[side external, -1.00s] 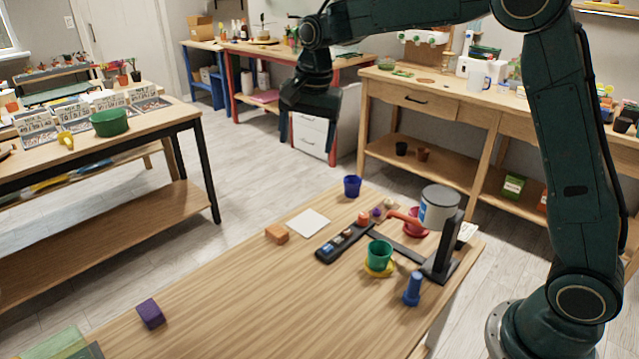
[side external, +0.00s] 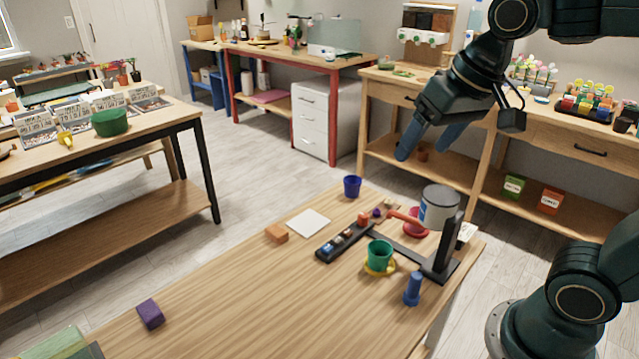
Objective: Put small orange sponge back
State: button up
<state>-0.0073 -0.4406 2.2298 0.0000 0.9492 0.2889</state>
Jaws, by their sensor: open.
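A small orange sponge block (side external: 276,234) lies on the wooden table, left of a flat white square (side external: 308,223). My gripper (side external: 428,148) is high above the far right part of the table, with its blue fingers spread and nothing between them. It is well apart from the sponge, up and to the right of it in the picture. Nothing hides the sponge.
A purple block (side external: 150,314) lies at the front left. A black tray (side external: 343,242) with small items, a blue cup (side external: 352,186), a green cup (side external: 379,254), a blue cylinder (side external: 412,289) and a black stand with a grey can (side external: 438,207) crowd the right. The table's middle is clear.

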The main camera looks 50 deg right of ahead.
jog(key=s+f+n+t, duration=0.1)
jog(key=s+f+n, duration=0.2)
jog(key=s, duration=0.5)
jog(key=shift+f, duration=0.3)
